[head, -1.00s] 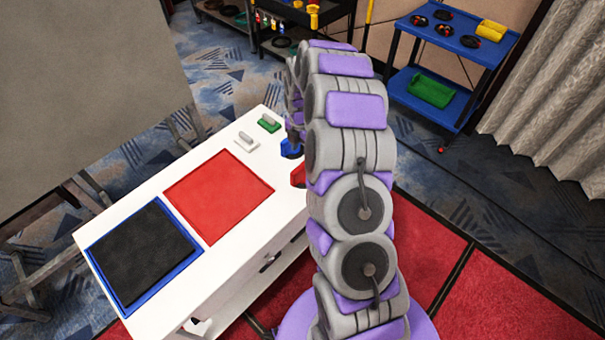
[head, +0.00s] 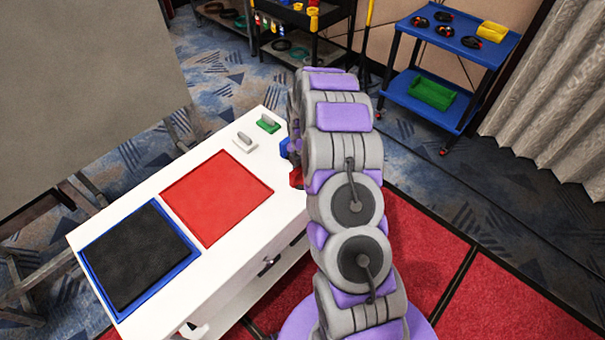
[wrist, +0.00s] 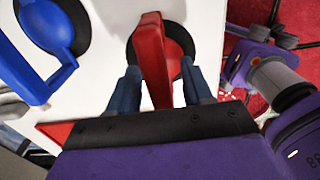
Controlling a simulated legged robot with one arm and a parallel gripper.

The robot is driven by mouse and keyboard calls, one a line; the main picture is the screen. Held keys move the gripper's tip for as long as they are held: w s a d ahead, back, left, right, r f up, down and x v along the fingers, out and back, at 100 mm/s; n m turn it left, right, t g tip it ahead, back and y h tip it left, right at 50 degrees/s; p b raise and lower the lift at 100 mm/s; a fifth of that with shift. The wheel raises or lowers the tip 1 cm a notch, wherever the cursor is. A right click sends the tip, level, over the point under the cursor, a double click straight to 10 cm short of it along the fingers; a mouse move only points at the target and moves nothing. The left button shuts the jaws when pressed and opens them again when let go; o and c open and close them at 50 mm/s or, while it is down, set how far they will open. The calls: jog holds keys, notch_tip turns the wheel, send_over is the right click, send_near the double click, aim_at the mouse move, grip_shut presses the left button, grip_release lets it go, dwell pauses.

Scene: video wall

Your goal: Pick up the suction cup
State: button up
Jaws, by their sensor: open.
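A suction cup with a red handle (wrist: 152,55) and a round black pad lies on the white table top (wrist: 105,45). In the wrist view, the two fingers of my gripper (wrist: 159,72) are apart, one on each side of the red handle. I cannot tell whether they touch it. A second suction cup with a blue handle (wrist: 50,30) lies to the left. In the head view, my arm hides my gripper and most of both cups; bits of blue (head: 285,148) and red (head: 296,178) show at its left edge.
The white table (head: 235,265) also holds a red square panel (head: 217,196), a black panel with blue edge (head: 138,255), a grey-handled block (head: 245,142) and a green one (head: 268,124). A blue cart (head: 455,42) stands at the back right. A large grey board (head: 85,90) stands at left.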

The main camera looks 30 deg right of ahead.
jog(key=shift+f, duration=0.25)
dwell(0.5)
jog(key=shift+c, duration=0.5)
grip_shut()
